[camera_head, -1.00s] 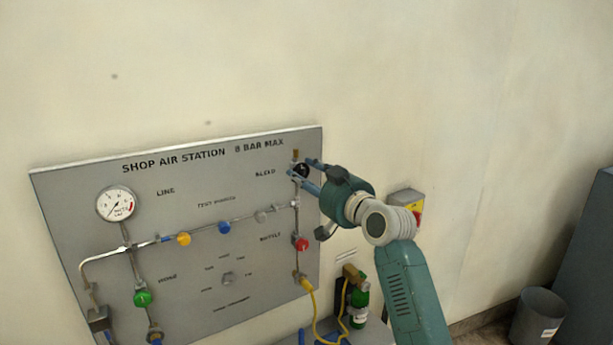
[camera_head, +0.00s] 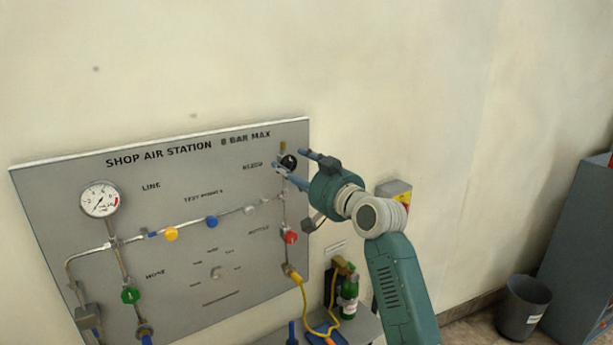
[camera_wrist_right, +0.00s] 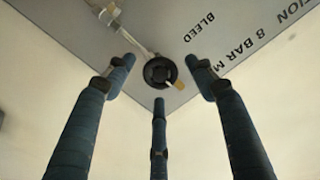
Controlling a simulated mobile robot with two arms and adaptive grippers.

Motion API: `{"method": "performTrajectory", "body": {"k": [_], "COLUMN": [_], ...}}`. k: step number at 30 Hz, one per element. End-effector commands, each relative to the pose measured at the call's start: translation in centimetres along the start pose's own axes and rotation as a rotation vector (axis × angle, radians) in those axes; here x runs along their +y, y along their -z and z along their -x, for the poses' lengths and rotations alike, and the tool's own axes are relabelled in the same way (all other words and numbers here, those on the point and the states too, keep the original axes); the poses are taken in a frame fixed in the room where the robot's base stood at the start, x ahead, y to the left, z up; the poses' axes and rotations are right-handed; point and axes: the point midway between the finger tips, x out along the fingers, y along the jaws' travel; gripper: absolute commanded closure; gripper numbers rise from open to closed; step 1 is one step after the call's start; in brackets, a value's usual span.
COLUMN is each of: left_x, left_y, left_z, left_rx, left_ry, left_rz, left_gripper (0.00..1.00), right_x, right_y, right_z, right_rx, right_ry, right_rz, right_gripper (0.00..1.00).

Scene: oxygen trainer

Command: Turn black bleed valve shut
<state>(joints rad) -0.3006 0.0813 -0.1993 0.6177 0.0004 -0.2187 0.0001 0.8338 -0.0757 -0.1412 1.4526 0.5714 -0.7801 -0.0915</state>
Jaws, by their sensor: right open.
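The black bleed valve (camera_head: 289,162) is a round knob near the top right corner of the grey panel, beside the word BLEED. In the right wrist view the black knob (camera_wrist_right: 160,72) has a dark hub and a pale yellow mark at its lower right. My right gripper (camera_head: 296,162) is at the knob, with its blue fingers spread. In the wrist view the right gripper (camera_wrist_right: 160,75) has fingers on either side of the knob and one below it. I cannot tell whether any finger touches it. My left gripper is not in view.
The grey panel (camera_head: 60,200) also carries a gauge (camera_head: 100,199) and yellow (camera_head: 171,234), blue (camera_head: 211,222), red (camera_head: 290,237) and green (camera_head: 130,295) knobs. A yellow hose (camera_head: 304,300) runs down by a green bottle (camera_head: 347,295). A yellow-and-red box (camera_head: 395,190) is on the wall behind my right arm.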

Motion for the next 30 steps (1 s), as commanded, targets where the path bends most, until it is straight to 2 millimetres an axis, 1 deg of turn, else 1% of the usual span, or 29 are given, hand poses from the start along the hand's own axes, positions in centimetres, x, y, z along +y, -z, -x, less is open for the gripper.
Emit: {"method": "performTrajectory", "body": {"k": [5,9,12,15,18,21,30], "left_x": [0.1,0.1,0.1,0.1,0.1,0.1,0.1], "left_y": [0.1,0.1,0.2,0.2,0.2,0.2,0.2], "left_z": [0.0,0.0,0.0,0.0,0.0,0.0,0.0], "left_rx": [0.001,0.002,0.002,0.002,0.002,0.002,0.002], "left_ry": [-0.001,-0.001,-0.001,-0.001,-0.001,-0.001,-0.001], "left_rz": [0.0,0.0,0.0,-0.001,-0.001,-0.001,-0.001], "left_gripper": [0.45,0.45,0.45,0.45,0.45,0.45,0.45], "right_x": [0.2,0.2,0.1,0.1,0.1,0.0,0.0], "right_y": [-0.1,-0.1,-0.1,-0.1,-0.1,-0.1,-0.1], "right_z": [3.3,6.4,8.3,9.8,10.7,11.1,11.2], "right_rx": [0.001,-0.001,-0.001,-0.002,-0.002,-0.003,-0.003], "right_ry": [-0.003,-0.003,-0.002,-0.002,-0.001,0.0,0.0], "right_rz": [0.002,0.003,0.002,0.001,0.001,0.0,0.0], "right_gripper": [0.45,0.45,0.45,0.45,0.45,0.45,0.45]}}
